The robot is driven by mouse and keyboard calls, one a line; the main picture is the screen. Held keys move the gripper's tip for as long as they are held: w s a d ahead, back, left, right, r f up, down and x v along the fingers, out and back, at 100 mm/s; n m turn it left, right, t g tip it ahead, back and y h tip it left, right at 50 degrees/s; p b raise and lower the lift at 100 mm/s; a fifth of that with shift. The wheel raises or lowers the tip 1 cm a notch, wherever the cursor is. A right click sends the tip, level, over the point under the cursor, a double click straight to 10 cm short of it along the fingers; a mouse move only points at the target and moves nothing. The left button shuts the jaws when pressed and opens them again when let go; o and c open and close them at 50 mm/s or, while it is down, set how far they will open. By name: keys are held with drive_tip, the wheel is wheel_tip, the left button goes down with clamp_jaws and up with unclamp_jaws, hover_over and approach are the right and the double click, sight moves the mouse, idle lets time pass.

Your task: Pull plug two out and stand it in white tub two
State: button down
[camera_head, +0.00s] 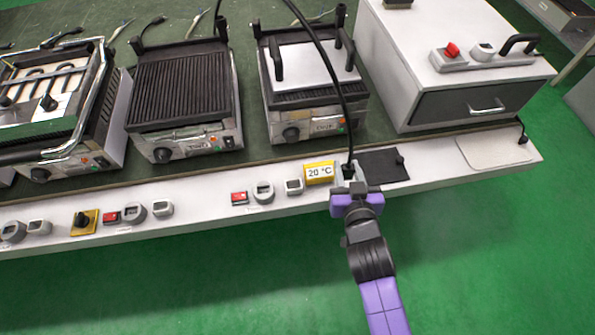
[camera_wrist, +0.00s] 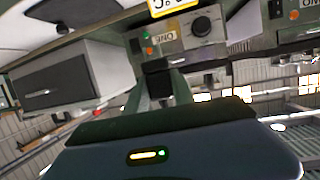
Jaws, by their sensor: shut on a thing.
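My gripper (camera_head: 350,184), with purple and black parts, is over the front ledge, just right of the yellow 20 °C sign (camera_head: 319,173). It is shut on a black plug (camera_head: 349,170), whose black cable rises up and back over the bench. In the wrist view a dark block, which looks like the plug (camera_wrist: 158,80), sits between the fingers. A pale housing shows around the gripper tip; I cannot tell whether the plug is in it or clear. Small whitish tubs stand on the ledge, one (camera_head: 293,186) left of the sign; numbers are unreadable.
Red switches and round sockets (camera_head: 264,191) line the ledge to the left. A dark plate (camera_head: 384,166) lies right of my gripper. Grills (camera_head: 184,95) and a white drawer cabinet (camera_head: 450,75) stand behind. The cable passes in front of the right grill (camera_head: 310,75). Green floor is free in front.

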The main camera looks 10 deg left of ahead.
drive_tip(key=w+a+f+y+b, duration=0.1)
drive_tip(key=a+f+b, duration=0.1)
drive_tip(key=a, duration=0.5)
drive_tip(key=w+a+f+n+y+b, duration=0.1)
drive_tip(key=w+a+b, duration=0.1)
drive_tip(key=a, duration=0.4)
drive_tip(key=shift+a+f+n+b, duration=0.3)
drive_tip(key=shift+a+f+b, duration=0.05)
drive_tip(key=shift+a+f, duration=0.05)
drive_tip(key=b, duration=0.6)
hover_over(294, 182)
drive_tip(key=s, duration=0.2)
drive_tip(key=f, duration=0.5)
drive_tip(key=shift+w+f, duration=0.25)
drive_tip(key=shift+f, duration=0.15)
drive_tip(key=shift+f+b, duration=2.15)
drive_tip(key=shift+f, duration=0.35)
drive_tip(key=c, duration=1)
unclamp_jaws()
drive_tip(key=shift+d+f, duration=0.1)
drive_tip(key=shift+d, duration=0.05)
